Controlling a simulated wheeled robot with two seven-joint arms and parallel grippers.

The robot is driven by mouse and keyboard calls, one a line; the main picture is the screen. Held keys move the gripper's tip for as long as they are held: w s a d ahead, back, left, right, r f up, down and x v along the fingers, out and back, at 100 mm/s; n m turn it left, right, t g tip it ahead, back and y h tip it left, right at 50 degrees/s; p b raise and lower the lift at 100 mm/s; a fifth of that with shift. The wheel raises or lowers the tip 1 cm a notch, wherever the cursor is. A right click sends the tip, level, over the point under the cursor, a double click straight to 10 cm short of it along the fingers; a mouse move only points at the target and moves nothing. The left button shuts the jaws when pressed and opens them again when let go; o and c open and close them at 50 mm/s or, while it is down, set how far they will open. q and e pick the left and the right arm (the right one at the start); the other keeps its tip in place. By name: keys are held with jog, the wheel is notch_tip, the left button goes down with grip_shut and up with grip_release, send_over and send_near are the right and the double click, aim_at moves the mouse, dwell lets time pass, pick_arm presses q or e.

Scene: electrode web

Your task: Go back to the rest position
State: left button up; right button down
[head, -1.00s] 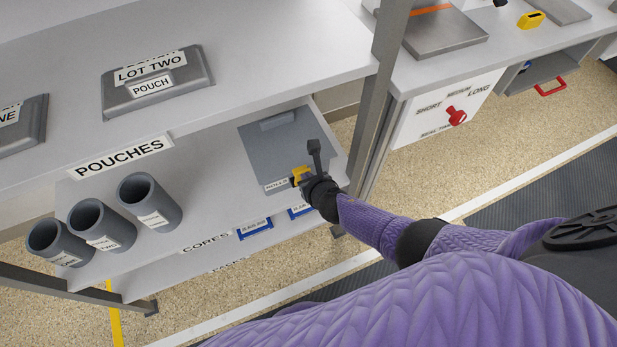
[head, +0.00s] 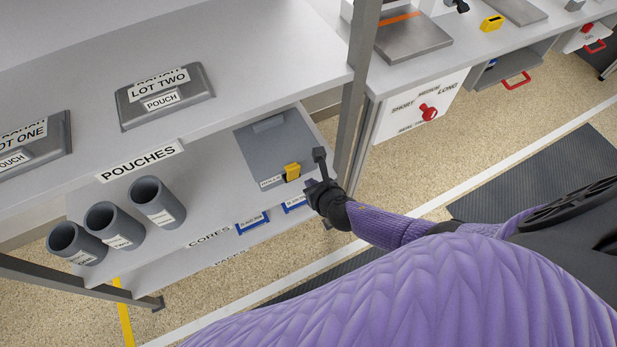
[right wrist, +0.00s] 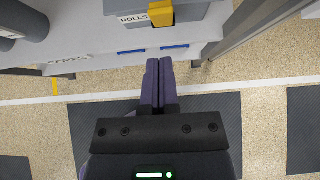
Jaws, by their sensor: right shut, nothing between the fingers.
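My right gripper (head: 312,186) is shut and empty at the front edge of the shelving, just right of the yellow block. In the right wrist view its two fingers (right wrist: 158,64) lie together with nothing between them. The yellow block (head: 292,172) sits at the front of the grey rolls tray (head: 270,148) on the middle shelf. It also shows in the right wrist view (right wrist: 161,14), apart from the fingertips. My left gripper is in neither view.
Three grey core tubes (head: 105,225) stand tilted at the left of the middle shelf (head: 215,185). A metal post (head: 352,95) rises right of my gripper. The floor (head: 430,160) at the right is clear.

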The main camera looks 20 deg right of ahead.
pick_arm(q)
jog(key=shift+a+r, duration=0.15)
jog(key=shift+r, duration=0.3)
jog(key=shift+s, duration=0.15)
